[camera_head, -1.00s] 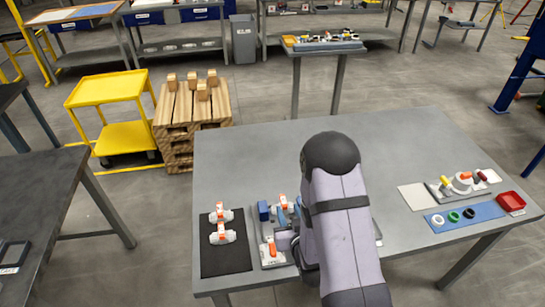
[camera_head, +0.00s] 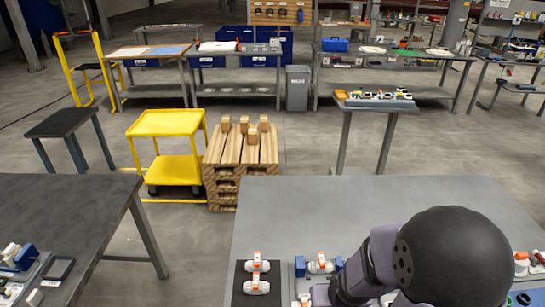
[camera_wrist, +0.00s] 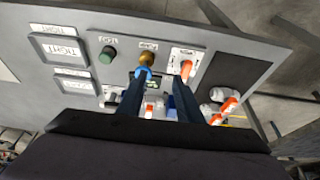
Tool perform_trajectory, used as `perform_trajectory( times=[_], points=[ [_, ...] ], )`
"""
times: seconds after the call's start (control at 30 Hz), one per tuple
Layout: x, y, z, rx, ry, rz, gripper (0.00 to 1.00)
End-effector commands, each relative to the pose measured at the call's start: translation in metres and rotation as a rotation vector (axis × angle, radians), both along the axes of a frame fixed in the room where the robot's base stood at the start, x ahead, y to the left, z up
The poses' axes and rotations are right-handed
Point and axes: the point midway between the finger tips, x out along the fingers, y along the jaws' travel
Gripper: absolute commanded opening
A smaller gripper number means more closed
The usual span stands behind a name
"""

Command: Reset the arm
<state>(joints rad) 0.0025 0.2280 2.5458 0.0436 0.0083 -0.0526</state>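My arm fills the lower right of the head view, its dark round joint close to the camera. My gripper is hidden behind it there. In the wrist view the two dark fingers of my gripper (camera_wrist: 157,108) stand apart, and nothing is seen held between them. Beyond them lie a gold knob with a blue ring (camera_wrist: 144,72), a green button (camera_wrist: 107,55) and an orange-handled piece (camera_wrist: 186,68) on the grey table.
On the grey table (camera_head: 330,205), a black mat (camera_head: 239,283) holds white fittings with orange handles (camera_head: 256,286). A blue block (camera_head: 299,266) stands beside it. A wooden crate stack (camera_head: 240,160) and a yellow cart (camera_head: 166,124) stand beyond the table. Its far part is clear.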

Motion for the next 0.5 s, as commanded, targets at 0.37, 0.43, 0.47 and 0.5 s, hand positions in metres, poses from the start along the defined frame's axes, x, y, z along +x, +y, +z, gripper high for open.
perform_trajectory(
  times=[0.37,0.43,0.47,0.5],
  points=[
    [-0.090,0.001,0.035,0.004,0.294,-0.002,0.33],
    [-0.100,0.001,0.039,0.002,0.324,-0.003,0.33],
    [-0.103,0.001,0.040,0.001,0.333,-0.004,0.33],
    [-0.106,0.001,0.042,0.001,0.343,-0.004,0.33]
  ],
)
